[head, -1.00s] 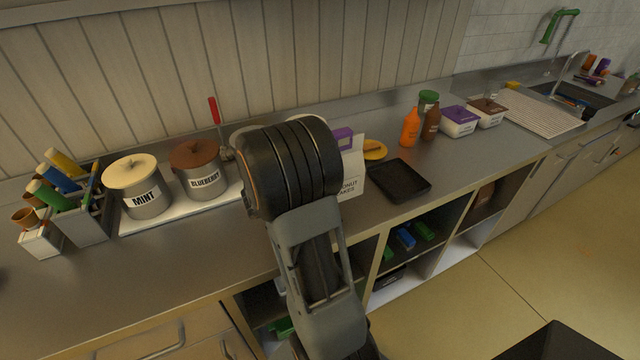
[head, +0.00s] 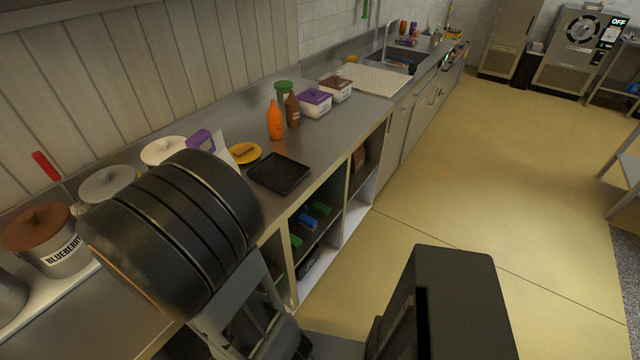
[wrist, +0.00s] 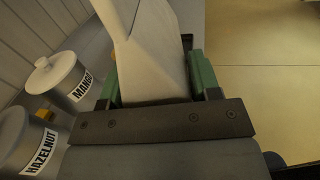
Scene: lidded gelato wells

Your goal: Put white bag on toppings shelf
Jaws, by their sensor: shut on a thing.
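The white bag (wrist: 155,55) fills the middle of the wrist view, upright between the green fingers of my gripper (wrist: 157,82). My gripper is shut on it. In the head view only a sliver of the white bag (head: 224,150) shows past my black arm, which hides the fingers and most of the bag. An open shelf unit (head: 345,203) under the counter has compartments holding green and blue items. No label shows which shelf is the toppings shelf.
A black tray (head: 279,174), a yellow dish (head: 243,153), an orange bottle (head: 275,120), a brown bottle (head: 293,110) and a purple-lidded tub (head: 314,103) stand on the counter. Lidded wells, including blueberry (head: 42,240), are at left. The floor (head: 480,170) at right is mostly clear.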

